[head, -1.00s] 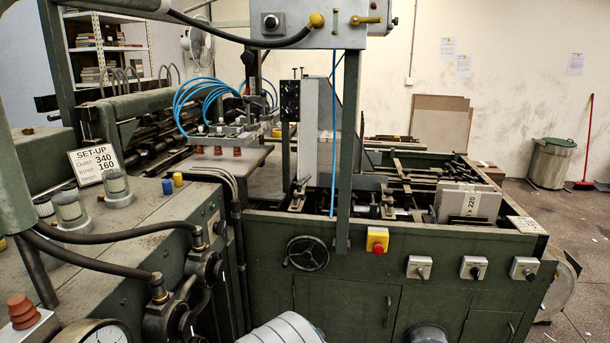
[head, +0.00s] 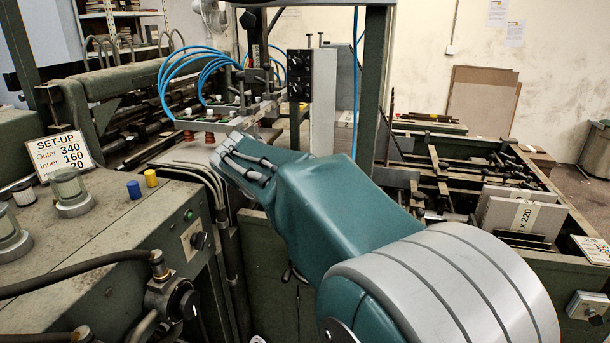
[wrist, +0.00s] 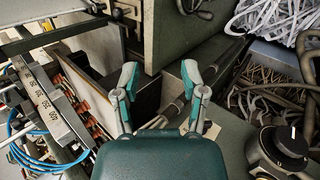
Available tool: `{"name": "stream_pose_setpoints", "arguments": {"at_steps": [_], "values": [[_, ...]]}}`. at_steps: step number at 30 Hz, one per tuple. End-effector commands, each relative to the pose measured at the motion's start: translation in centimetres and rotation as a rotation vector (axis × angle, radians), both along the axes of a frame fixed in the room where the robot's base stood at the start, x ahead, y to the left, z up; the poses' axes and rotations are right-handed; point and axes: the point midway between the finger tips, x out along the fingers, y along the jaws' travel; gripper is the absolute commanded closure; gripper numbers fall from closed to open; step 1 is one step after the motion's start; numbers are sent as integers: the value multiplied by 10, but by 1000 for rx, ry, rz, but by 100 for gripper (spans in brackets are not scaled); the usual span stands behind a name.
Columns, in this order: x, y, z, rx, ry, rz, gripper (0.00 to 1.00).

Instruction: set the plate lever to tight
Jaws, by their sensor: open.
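My gripper (wrist: 160,73) shows in the wrist view with its two grey and teal fingers spread and nothing between them. It is over the space between a ruler-like scale bar and a dark knob.
A scale bar (wrist: 45,105) and blue hoses (wrist: 30,150) are left in the wrist view. A black knob (wrist: 290,142) is lower right. A set-up sign (head: 65,153) stands left in the head view.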

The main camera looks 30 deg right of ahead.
Motion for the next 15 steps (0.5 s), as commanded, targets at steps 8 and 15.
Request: {"name": "stream_pose_setpoints", "arguments": {"at_steps": [8,15], "values": [[100,-81,-19,-348,249,194,45],[167,-145,-51,-624,499,337,45]]}}
